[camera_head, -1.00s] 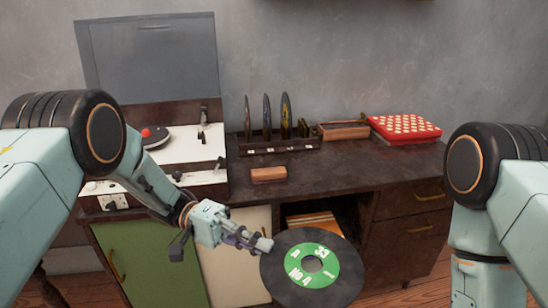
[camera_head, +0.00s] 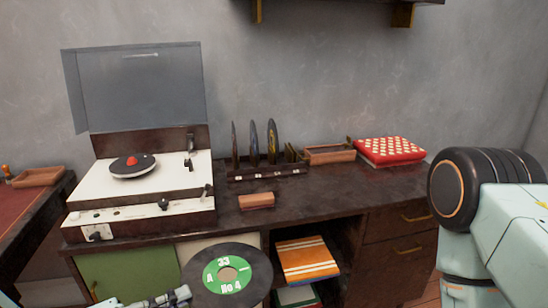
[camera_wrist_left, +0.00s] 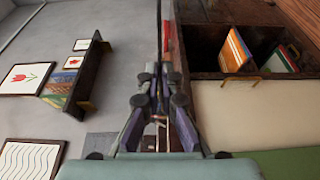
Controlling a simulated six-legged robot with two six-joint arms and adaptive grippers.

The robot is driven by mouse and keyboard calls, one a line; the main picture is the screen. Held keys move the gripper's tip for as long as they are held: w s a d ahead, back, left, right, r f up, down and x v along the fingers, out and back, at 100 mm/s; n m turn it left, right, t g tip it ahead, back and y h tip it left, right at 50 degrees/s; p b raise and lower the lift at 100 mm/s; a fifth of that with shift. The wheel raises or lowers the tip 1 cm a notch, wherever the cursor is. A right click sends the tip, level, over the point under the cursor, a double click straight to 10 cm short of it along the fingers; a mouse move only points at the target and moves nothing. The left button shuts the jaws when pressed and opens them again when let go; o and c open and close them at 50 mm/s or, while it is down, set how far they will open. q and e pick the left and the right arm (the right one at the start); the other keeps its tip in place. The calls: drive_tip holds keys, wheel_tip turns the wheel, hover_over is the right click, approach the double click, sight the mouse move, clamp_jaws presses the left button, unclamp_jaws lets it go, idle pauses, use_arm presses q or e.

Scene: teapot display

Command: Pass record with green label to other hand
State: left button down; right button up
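The black record with the green label (camera_head: 256,273) is in front of the cabinet at the bottom of the head view, its label facing me. My left gripper (camera_head: 182,295) is shut on its left edge; only the fingertips and a bit of the wrist show there. In the left wrist view the fingers of my left gripper (camera_wrist_left: 160,95) are closed on the record (camera_wrist_left: 166,30), which is seen nearly edge-on. My right arm shows at the right of the head view, but its gripper is out of view. Nothing else touches the record.
A record player (camera_head: 150,180) with its lid up stands on the dark cabinet (camera_head: 330,200). A record rack (camera_head: 268,172), a brown block (camera_head: 256,201), a wooden tray (camera_head: 330,154) and a red dotted box (camera_head: 390,150) are also on top. Orange-striped sleeves (camera_head: 307,258) lie in the open shelf.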

use_arm(q)
wheel_tip(320, 180, up, 4)
drive_tip(key=w+a+n+t+y, duration=0.2)
drive_tip(key=w+n+t, duration=0.1)
drive_tip(key=w+d+f+m+g+h, duration=0.1)
drive_tip(key=d+m+g+h, duration=0.3)
drive_tip(key=d+m+g, duration=0.8)
drive_tip(key=shift+w+d+g+h, duration=0.35)
drive_tip(key=shift+d+g, duration=2.05)
drive_tip(key=shift+d, duration=3.65)
